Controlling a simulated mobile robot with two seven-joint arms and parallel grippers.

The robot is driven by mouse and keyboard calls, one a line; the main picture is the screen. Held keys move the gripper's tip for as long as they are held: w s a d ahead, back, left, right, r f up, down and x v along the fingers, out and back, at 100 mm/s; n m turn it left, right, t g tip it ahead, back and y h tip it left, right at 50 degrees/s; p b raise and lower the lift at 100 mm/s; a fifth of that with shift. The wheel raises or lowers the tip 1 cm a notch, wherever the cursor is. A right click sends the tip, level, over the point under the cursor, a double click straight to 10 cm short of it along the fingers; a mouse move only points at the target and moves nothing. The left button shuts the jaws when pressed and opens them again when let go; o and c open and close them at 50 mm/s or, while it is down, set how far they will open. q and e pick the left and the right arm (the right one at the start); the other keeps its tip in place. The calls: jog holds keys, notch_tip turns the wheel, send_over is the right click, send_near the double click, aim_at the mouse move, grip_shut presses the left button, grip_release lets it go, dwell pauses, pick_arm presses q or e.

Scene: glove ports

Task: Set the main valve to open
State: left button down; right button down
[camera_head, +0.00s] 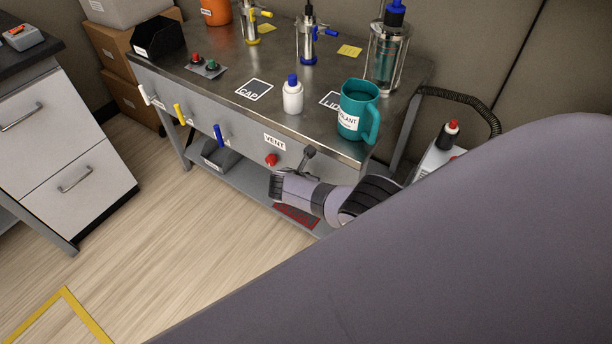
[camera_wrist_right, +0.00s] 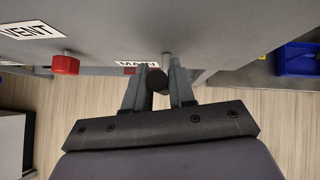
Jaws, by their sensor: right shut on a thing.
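The main valve's handle (camera_wrist_right: 156,80) shows in the right wrist view as a dark round end below a short metal stem that meets the grey panel. A partly covered MAIN label (camera_wrist_right: 137,64) is just left of the stem. My right gripper (camera_wrist_right: 157,74) is shut on the handle, one finger on each side. In the head view my right gripper (camera_head: 307,156) is at the front panel of the steel bench, right of the VENT label. Which way the valve is set cannot be told. My left gripper is not in view.
A red vent knob (camera_head: 271,160) sits left of my right gripper. White, yellow and blue handles (camera_head: 219,136) line the panel further left. A teal mug (camera_head: 355,112) and white bottle (camera_head: 292,95) stand on the bench top (camera_head: 200,90). The floor in front is clear.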

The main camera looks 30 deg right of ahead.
jog(key=shift+a, duration=0.1)
dwell(0.4)
jog(key=c, duration=1.1)
grip_release()
jog(key=shift+o, duration=0.2)
jog(key=shift+s+a+r+p, duration=0.15)
jog(key=shift+a+r+p, duration=0.1)
jog(key=shift+r+p, duration=0.35)
jog(key=shift+p+v, duration=1.4)
jog(key=shift+v, duration=1.45)
jog(key=shift+a+f, duration=0.1)
jog(key=shift+a, duration=0.1)
